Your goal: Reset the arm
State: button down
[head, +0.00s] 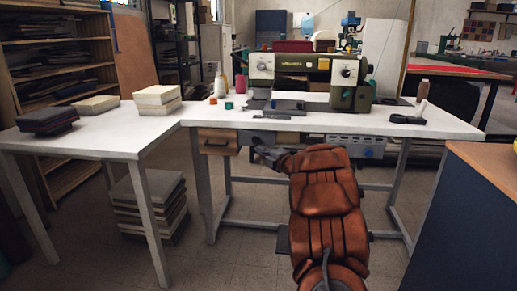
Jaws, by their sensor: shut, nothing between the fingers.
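My arm, in a segmented orange-brown cover, reaches forward from the bottom of the head view. My gripper (262,152) is at its far end, dark and small, shut and empty. In the picture it shows just below the front edge of the white sewing table (225,118), in front of the table's underside. The fingertips are too small to make out in detail.
A green sewing machine (290,64) stands on the table, with thread spools (240,83) beside it. A left table (100,138) holds stacked pale books (157,99) and dark books (47,120). A blue-sided cabinet (455,225) stands at right.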

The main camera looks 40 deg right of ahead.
jog(key=s+a+p, duration=0.1)
jog(key=s, duration=0.6)
notch_tip(320, 180, up, 12)
jog(key=w+a+m+g+h+p, duration=0.1)
jog(key=a+m+g+h+p, duration=0.25)
jog(key=m+p, duration=0.45)
jog(key=s+a+r+m+g+h+p, duration=0.2)
jog(key=s+a+r+m+g+p, duration=0.25)
jog(key=p, duration=0.55)
jog(key=s+a+r+m+g+y+p, duration=0.1)
jog(key=s+a+r+g+p, duration=0.3)
jog(key=s+a, duration=0.7)
jog(key=s+a+r+m+g+y+p, duration=0.2)
jog(key=s+a+p, duration=0.6)
jog(key=s+a, duration=0.4)
jog(key=s+a+r+m+g+y+p, duration=0.1)
jog(key=s+a+r+g+y+p, duration=0.3)
jog(key=s+a, duration=0.7)
jog(key=a+r+g+p, duration=0.1)
jog(key=a+r+p, duration=0.1)
jog(key=a+p, duration=0.1)
jog(key=shift+s+a+g, duration=0.25)
jog(key=shift+a+g, duration=0.05)
jog(key=shift+g, duration=0.1)
